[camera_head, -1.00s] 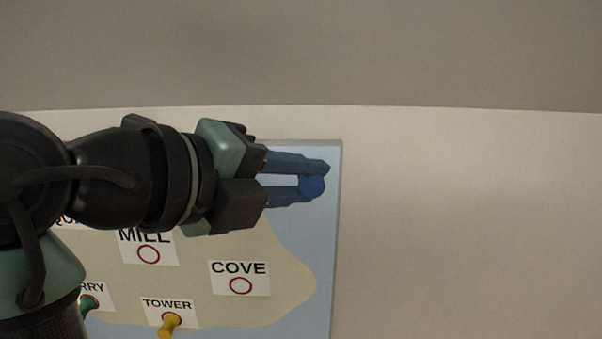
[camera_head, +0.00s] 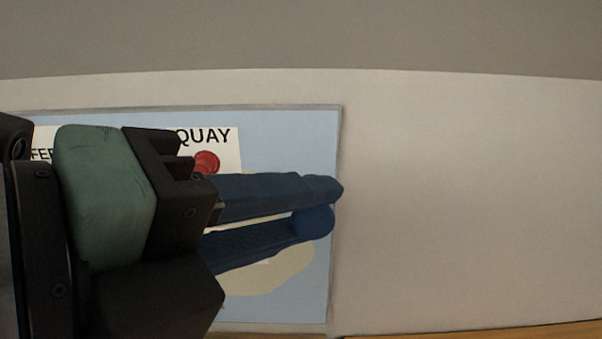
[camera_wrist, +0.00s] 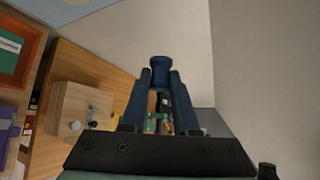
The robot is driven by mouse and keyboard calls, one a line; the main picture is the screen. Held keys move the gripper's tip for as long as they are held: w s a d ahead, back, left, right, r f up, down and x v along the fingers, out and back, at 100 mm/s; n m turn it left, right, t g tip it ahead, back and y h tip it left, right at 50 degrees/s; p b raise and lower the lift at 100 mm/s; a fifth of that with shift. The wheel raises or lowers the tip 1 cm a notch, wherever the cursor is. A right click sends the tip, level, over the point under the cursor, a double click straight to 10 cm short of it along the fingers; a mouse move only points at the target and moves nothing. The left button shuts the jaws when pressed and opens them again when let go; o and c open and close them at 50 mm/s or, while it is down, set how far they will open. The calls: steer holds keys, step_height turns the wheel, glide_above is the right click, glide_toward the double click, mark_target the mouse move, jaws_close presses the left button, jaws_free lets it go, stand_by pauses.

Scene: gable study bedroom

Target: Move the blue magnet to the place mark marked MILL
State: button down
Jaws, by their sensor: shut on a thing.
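My gripper (camera_head: 318,205) is shut on the blue magnet (camera_head: 314,222), a round blue piece held between the fingertips. The magnet (camera_wrist: 161,64) also shows at the fingertips in the wrist view. In the head view they lie in front of the right edge of the map board (camera_head: 290,150); I cannot tell how far off its face. The MILL mark is not visible now; my gripper covers much of the board's middle.
A red magnet (camera_head: 207,161) sits on the QUAY label (camera_head: 205,137). Bare pale wall (camera_head: 460,200) lies right of the board. A wooden edge (camera_head: 480,330) runs along the bottom right. The wrist view shows a wooden box (camera_wrist: 82,112) with knobs.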

steer(key=shift+s, duration=0.1)
steer(key=shift+s, duration=1.9)
steer(key=shift+w, duration=0.1)
